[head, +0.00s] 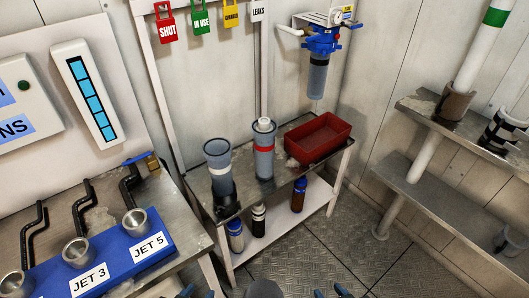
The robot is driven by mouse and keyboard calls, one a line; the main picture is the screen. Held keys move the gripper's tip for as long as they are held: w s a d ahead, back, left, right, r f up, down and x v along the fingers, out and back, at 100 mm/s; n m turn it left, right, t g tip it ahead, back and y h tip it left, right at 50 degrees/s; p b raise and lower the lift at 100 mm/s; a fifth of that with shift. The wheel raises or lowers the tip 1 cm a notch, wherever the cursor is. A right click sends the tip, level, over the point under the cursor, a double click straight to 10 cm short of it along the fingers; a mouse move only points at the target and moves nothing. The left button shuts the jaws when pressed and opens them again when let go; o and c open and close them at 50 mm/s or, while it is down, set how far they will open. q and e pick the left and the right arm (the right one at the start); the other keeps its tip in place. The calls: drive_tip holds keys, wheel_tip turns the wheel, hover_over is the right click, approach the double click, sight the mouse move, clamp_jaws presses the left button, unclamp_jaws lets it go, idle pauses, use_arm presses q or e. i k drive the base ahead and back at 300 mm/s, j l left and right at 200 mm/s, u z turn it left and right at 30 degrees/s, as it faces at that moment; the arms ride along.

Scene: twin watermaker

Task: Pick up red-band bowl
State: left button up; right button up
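The red-band bowl (264,160) is a grey-blue upright cylinder with a red band near its upper part. It stands on the metal top of the small bench (245,196), and a white round piece (264,124) shows at its mouth. My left gripper (198,293) shows only as blue fingertips at the bottom edge, apart from each other. My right gripper (330,292) shows the same way further right, its fingertips also apart. Both are low and in front of the bench, well away from the bowl, with nothing seen between the fingertips.
A white-band bowl (219,172) stands left of the red-band bowl, and a red tray (319,139) stands right of it. A blue filter head (321,40) hangs on the wall. Floor (325,252) is clear.

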sight(263, 144)
drive_tip(key=l+u, duration=0.3)
drive_tip(key=l, duration=0.6)
drive_tip(key=i+l+u, duration=0.15)
drive_tip(key=l, duration=0.35)
drive_tip(key=l+u, duration=0.15)
drive_tip(key=l, duration=0.35)
drive_tip(key=i+l, duration=0.15)
drive_tip(key=i, duration=0.2)
drive_tip(key=i+l+u, duration=0.1)
drive_tip(key=i, duration=0.3)
drive_tip(key=l, duration=0.1)
